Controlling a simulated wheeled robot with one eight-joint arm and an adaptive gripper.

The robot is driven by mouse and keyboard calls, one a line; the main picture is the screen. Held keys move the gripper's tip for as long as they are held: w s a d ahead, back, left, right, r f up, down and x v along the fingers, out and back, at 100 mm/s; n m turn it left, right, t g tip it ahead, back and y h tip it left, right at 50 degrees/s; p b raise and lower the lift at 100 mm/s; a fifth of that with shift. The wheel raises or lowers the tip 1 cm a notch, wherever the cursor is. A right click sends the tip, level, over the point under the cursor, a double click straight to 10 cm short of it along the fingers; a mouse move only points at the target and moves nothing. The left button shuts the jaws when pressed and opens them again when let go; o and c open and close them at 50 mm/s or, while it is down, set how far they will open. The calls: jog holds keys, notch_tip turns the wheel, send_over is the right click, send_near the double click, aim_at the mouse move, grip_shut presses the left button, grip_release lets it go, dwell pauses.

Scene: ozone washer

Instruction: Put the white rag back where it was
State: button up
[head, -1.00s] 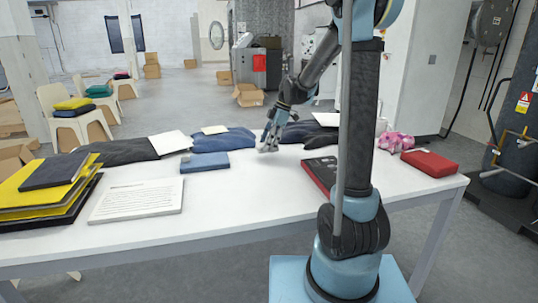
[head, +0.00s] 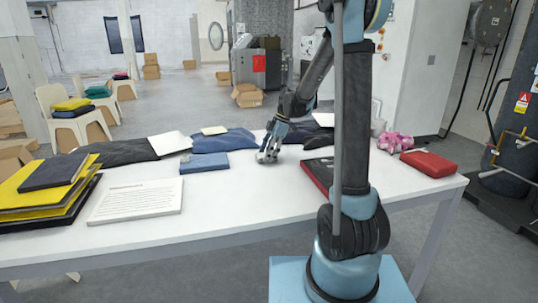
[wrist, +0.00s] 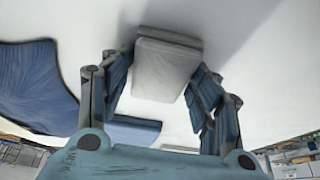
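A pale, folded, block-like cloth, which looks like the white rag (wrist: 166,68), lies between the fingers of my gripper (wrist: 165,66) in the wrist view. The fingertips sit close on its left and right sides; whether they press on it is not clear. In the head view my gripper (head: 268,156) points down, low over the white table (head: 235,205), right of the small blue book (head: 204,162). A whitish patch shows among the fingers there, mostly hidden by them.
Dark and blue folded clothes (head: 224,141) lie along the far edge. A dark red-edged book (head: 318,173) is right of the gripper, partly behind my arm. A red case (head: 429,163) and pink item (head: 395,142) are farther right. The table's front middle is clear.

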dwell(0.4)
jog(key=shift+d+r, duration=0.1)
jog(key=shift+r, duration=0.25)
jog(key=v, duration=1.1)
jog(key=shift+d+r, duration=0.1)
jog(key=shift+r, duration=0.25)
